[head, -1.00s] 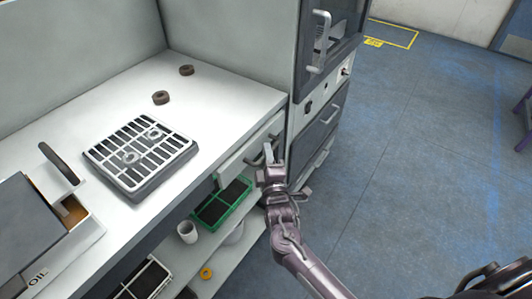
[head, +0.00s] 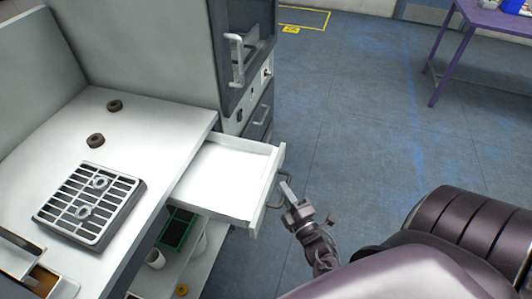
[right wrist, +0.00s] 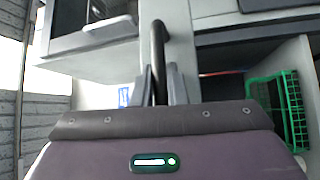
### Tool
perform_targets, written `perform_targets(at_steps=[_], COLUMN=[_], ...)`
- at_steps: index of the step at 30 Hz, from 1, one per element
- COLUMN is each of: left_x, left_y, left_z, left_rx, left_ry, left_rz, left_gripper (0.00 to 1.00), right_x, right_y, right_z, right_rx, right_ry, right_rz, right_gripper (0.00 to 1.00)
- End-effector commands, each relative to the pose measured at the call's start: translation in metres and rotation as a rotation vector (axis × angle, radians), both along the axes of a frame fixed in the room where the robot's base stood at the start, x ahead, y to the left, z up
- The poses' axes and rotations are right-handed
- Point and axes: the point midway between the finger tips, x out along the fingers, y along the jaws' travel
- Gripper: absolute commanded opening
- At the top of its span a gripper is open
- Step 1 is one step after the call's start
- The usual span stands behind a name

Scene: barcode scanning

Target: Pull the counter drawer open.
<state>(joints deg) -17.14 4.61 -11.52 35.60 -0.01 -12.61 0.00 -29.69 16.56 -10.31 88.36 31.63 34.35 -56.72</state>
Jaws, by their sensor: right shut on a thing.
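The counter drawer (head: 228,170) is pulled out from under the white counter, and its white inside looks empty. Its dark handle (head: 284,182) is on the drawer front, at the drawer's right in the head view. My right gripper (head: 287,190) is at this handle. In the right wrist view the dark handle bar (right wrist: 158,50) stands between the two fingers of my right gripper (right wrist: 159,82), which is shut on it. My left gripper is not in view.
On the counter (head: 150,130) are a grated tray (head: 88,205) and two brown rings (head: 95,140). A green crate (head: 177,230) and a white cup (head: 155,258) stand on the shelf below. A tall cabinet (head: 240,60) stands beyond the drawer.

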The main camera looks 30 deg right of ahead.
Motion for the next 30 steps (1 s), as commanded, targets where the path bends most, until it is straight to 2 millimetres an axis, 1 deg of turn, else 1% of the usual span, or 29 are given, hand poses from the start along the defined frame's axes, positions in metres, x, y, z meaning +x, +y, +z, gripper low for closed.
perform_targets(at_steps=[1,6,16,17,21,30], left_x=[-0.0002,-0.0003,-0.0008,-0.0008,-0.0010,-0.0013], left_y=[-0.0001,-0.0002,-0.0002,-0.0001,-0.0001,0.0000], left_z=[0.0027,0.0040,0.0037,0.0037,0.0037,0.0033], left_rx=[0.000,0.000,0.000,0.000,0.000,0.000], left_ry=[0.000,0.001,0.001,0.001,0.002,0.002], left_rz=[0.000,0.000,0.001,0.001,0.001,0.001], left_gripper=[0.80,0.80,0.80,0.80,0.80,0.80], right_x=[-0.0051,-0.0116,-0.0122,-0.0122,-0.0119,-0.0128], right_y=[-0.0032,-0.0087,-0.0093,-0.0093,-0.0091,-0.0087], right_z=[-0.0001,-0.0009,-0.0015,-0.0015,-0.0012,-0.0011], right_rx=[-0.001,0.002,0.001,0.001,0.001,0.000], right_ry=[0.003,0.003,0.003,0.003,0.002,0.001], right_rz=[-0.002,-0.001,-0.003,-0.003,-0.002,-0.001], right_gripper=[0.00,0.00,0.00,0.15,0.34,0.34])
